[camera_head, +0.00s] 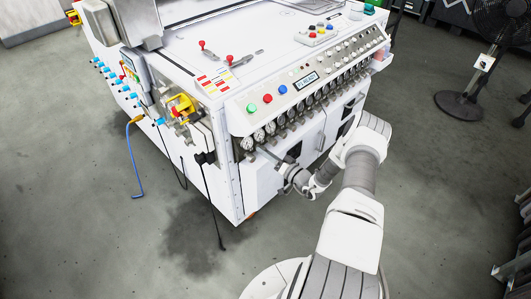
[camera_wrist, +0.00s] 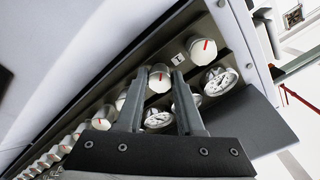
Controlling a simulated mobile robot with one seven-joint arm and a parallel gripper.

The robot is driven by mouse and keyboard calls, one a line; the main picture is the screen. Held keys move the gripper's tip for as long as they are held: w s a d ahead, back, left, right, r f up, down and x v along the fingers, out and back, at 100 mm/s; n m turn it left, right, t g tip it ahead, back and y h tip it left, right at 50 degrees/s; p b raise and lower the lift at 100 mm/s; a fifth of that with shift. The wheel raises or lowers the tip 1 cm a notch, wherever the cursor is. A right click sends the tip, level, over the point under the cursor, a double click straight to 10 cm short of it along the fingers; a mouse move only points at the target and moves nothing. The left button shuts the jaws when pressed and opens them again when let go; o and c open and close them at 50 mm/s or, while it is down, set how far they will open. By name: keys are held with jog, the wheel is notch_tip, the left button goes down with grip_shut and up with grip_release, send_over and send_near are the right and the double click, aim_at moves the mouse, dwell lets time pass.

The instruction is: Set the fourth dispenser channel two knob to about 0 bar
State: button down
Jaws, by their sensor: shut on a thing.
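In the wrist view the two grey fingers of my gripper (camera_wrist: 160,73) stand on either side of a pale round knob (camera_wrist: 160,79) with a red pointer line. The gripper is shut on this knob, which is the second from the near end of the row. In the head view my gripper (camera_head: 264,150) reaches to the left end of the gauge row on the white machine (camera_head: 262,182). The held knob is too small to make out there. I cannot read which dispenser or channel it belongs to, nor its pressure value.
The end knob (camera_wrist: 203,50), with a red line, is beside the held one. Round gauges (camera_wrist: 220,80) sit below the knobs, one partly behind the fingers. More knobs run down to the lower left. The panel carries coloured buttons (camera_head: 267,98). A fan (camera_head: 459,104) stands at right; the floor in front is open.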

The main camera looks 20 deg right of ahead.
jog(key=c, duration=0.5)
grip_release()
jog(key=shift+c, duration=0.2)
jog(key=p+v, duration=0.2)
jog(key=v, duration=1.5)
jog(key=shift+s, duration=0.2)
